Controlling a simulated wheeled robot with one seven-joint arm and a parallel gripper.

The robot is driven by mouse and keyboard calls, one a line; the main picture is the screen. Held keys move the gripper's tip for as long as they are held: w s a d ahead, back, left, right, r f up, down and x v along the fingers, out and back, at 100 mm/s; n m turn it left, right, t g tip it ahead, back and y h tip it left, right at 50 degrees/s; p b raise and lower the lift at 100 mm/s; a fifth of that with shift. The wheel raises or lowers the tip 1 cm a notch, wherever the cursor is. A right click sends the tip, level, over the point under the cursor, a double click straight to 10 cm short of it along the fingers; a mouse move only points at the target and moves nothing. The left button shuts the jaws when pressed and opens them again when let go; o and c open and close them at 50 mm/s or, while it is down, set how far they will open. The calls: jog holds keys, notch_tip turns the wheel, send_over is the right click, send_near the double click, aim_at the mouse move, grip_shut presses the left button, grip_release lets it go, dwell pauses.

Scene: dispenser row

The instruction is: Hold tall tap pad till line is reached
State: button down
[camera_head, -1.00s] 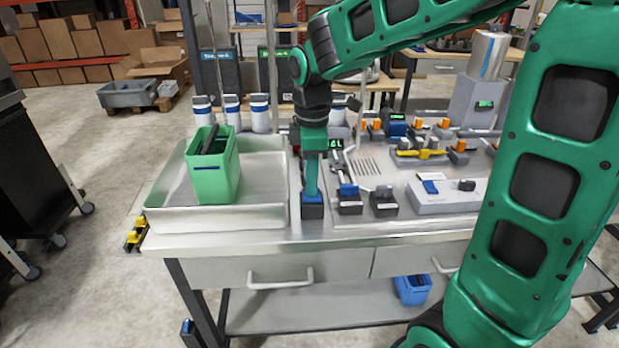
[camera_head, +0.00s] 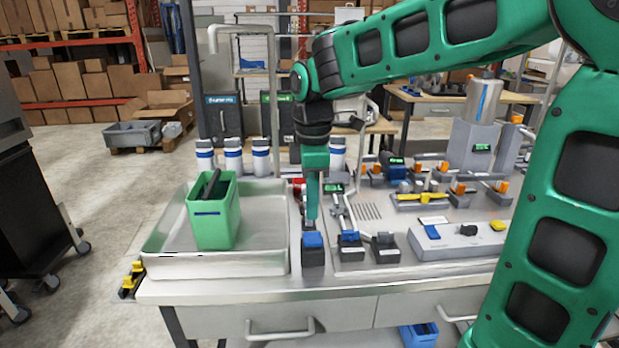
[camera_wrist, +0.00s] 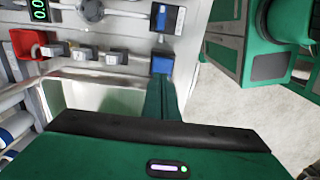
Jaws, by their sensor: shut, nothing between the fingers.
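The tall tap (camera_head: 273,110) is a grey pipe rising behind the tray, its bent spout high above the green container. No stream shows from it. The green container (camera_head: 222,225) stands upright in the tray, with a dark blue line on its front and a dark piece sticking out of its top. The level inside is hidden. A blue pad (camera_head: 312,240) on a black block sits right of the tray; it also shows in the wrist view (camera_wrist: 162,65). My gripper (camera_head: 311,214) is shut and empty, pointing down just above this pad, with a small gap visible.
The metal tray (camera_head: 265,268) fills the counter's left side. Another blue-topped block (camera_head: 350,240) and a dark block (camera_head: 385,246) stand close right of my gripper. A grey panel (camera_head: 455,238) lies farther right. White bottles (camera_head: 232,155) line the back.

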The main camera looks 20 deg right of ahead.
notch_tip(320, 180, up, 7)
jog(key=shift+r, duration=0.15)
dwell(1.0)
jog(key=s+d+f+m, duration=0.7)
jog(key=s+d+m, duration=0.2)
jog(key=s, duration=0.3)
jog(key=s+d+f+m, duration=0.8)
jog(key=s+m, duration=0.3)
jog(key=shift+s+d+m, duration=0.35)
jog(key=shift+s+m, duration=0.05)
